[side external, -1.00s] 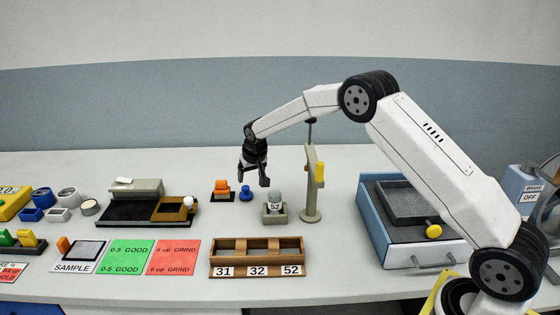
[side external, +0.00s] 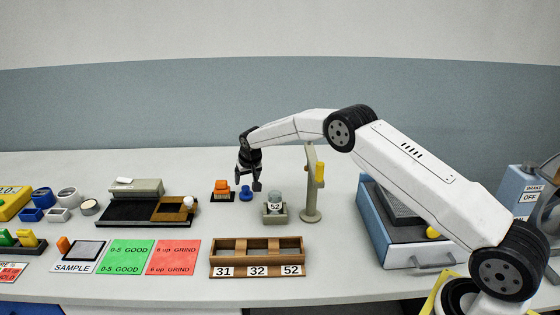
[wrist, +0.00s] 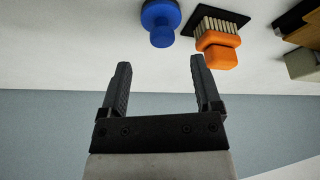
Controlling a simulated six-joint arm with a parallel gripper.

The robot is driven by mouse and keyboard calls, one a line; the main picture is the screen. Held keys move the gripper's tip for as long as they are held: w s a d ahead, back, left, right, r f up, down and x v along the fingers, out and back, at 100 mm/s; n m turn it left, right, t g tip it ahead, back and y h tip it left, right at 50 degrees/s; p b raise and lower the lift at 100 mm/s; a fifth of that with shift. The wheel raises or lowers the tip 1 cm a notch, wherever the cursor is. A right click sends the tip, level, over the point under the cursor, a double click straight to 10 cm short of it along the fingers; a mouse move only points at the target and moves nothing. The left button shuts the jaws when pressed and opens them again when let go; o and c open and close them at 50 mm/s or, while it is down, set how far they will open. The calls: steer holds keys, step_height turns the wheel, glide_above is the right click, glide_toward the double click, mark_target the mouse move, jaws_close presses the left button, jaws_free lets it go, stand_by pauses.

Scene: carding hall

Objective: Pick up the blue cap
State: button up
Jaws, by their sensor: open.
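The blue cap (side external: 246,193) is a small round knobbed piece standing on the white table, between an orange-topped brush and a grey block. In the wrist view the blue cap (wrist: 160,20) shows at the top, ahead of the fingertips and slightly left of the middle of the gap. My gripper (side external: 256,188) is open and empty, with its fingers pointing down. In the side view it hangs over the area of the cap, close to its right side in the picture. In the wrist view my gripper (wrist: 160,62) shows a wide gap between two dark fingers, apart from the cap.
The orange-topped brush (side external: 221,188) on a dark pad stands left of the cap. A wooden rack (side external: 257,257) stands in front; table is clear between.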

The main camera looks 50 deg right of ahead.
mark_target(246, 187)
steer(key=shift+w+f, duration=0.1)
steer(key=shift+f, duration=0.2)
steer(key=shift+f, duration=0.1)
steer(key=shift+x, duration=2.45)
steer(key=shift+a, duration=0.15)
steer(key=shift+f, duration=0.1)
jaws_close()
